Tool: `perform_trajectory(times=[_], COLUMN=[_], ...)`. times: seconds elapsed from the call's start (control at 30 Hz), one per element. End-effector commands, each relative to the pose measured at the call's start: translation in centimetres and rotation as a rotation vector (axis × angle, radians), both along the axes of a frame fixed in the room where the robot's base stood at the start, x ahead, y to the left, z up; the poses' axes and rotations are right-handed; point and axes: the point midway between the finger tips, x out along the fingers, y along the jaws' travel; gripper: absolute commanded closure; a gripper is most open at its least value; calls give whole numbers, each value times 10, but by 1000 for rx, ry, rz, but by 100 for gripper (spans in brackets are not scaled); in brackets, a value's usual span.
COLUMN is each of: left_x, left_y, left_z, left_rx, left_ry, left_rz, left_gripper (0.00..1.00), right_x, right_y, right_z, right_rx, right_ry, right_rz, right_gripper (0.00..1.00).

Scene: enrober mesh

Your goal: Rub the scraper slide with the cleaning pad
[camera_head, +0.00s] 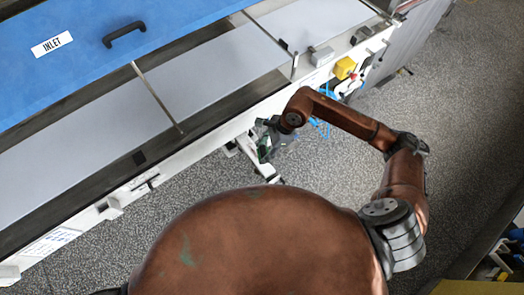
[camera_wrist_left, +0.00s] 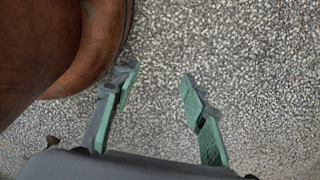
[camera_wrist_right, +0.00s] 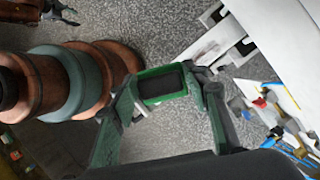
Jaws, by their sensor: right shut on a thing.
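My right gripper (camera_head: 266,150) hangs beside the machine's front side, low under its edge. In the right wrist view its fingers (camera_wrist_right: 165,92) are shut on the cleaning pad (camera_wrist_right: 162,84), a small block with a green rim and a dark face. The pad is held clear, with floor showing behind it. A white bracket-like part (camera_wrist_right: 218,45) of the machine lies beyond the pad to the upper right; I cannot tell whether it is the scraper slide. My left gripper (camera_wrist_left: 158,82) is open and empty over the speckled floor; it is outside the head view.
The long machine (camera_head: 215,120) runs diagonally, with a blue lid (camera_head: 70,55) marked INLET and a black handle (camera_head: 124,34). A yellow box (camera_head: 344,67) and blue tubing (camera_head: 320,128) are near my right arm. Speckled floor (camera_head: 330,165) is open below.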

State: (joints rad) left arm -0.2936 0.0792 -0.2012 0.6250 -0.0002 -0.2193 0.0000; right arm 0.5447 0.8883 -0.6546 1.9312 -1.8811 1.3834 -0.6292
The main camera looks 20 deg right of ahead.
Motion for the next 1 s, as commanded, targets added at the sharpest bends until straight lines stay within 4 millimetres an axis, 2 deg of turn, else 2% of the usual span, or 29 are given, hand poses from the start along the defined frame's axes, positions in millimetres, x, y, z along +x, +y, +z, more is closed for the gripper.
perform_trajectory(times=[0.1,0.3,0.57,1.0], left_x=[-7,-13,-14,-16], left_y=[1,2,2,2], left_z=[-2,-4,-10,-36], left_rx=[1,2,2,3], left_ry=[9,17,18,24], left_rz=[1,3,3,4], left_gripper=[60,60,60,60], right_x=[2,8,9,9], right_y=[7,2,1,1], right_z=[-12,-21,-32,-75], right_rx=[5,-2,-4,-4], right_ry=[2,1,1,3], right_rz=[-202,-406,-434,-433], right_gripper=[77,77,77,77])
